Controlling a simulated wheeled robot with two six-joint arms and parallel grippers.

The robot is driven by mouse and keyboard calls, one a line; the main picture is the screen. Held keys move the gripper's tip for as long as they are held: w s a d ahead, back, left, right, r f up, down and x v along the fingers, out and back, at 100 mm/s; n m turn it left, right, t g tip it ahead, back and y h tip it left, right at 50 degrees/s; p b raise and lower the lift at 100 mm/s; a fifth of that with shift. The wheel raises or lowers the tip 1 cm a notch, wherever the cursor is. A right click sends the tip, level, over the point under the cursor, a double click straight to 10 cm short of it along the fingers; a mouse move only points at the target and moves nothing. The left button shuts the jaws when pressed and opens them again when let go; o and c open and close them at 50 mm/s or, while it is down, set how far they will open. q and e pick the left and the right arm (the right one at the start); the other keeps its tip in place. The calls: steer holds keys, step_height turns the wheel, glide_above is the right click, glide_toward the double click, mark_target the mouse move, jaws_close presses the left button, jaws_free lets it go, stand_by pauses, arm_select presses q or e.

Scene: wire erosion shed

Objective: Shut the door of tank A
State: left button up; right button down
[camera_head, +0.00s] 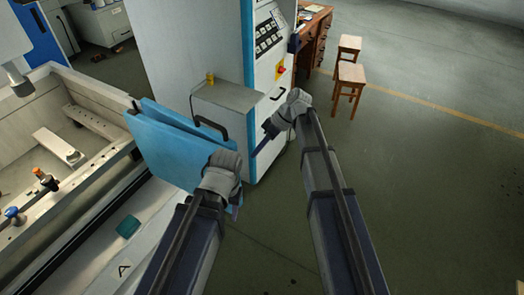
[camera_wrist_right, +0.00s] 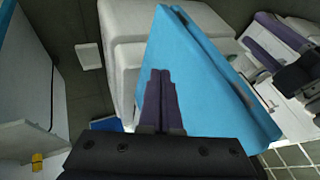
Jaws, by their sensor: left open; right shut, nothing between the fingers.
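Tank A (camera_head: 70,240) is the pale open-topped tank at the left of the head view, with a letter A on its front. Its blue door (camera_head: 168,150) stands open, swung out from the tank's far right end. The door (camera_wrist_right: 195,65) also fills the middle of the right wrist view. My right gripper (camera_head: 262,148) is shut and empty. Its fingers (camera_wrist_right: 161,88) are in front of the door's face; I cannot tell if they touch. My left gripper (camera_head: 235,205) is open, just right of the door's near edge; its fingers are mostly hidden in the head view.
A tall white and blue cabinet (camera_head: 190,45) with a control panel stands behind the door. A grey box (camera_head: 228,95) with a yellow item on top juts from it. Two wooden stools (camera_head: 350,73) and a desk (camera_head: 314,35) are further back. The floor to the right is clear.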

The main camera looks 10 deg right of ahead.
arm_select(q)
step_height(320, 180, down, 4)
steer(key=shift+r+b, duration=0.25)
steer(key=shift+b, duration=1)
arm_select(e)
steer(key=s+a+f, duration=0.3)
steer(key=a, duration=0.2)
steer(key=shift+s+f, duration=0.3)
steer(key=shift+s, duration=0.1)
steer(key=shift+a, duration=0.15)
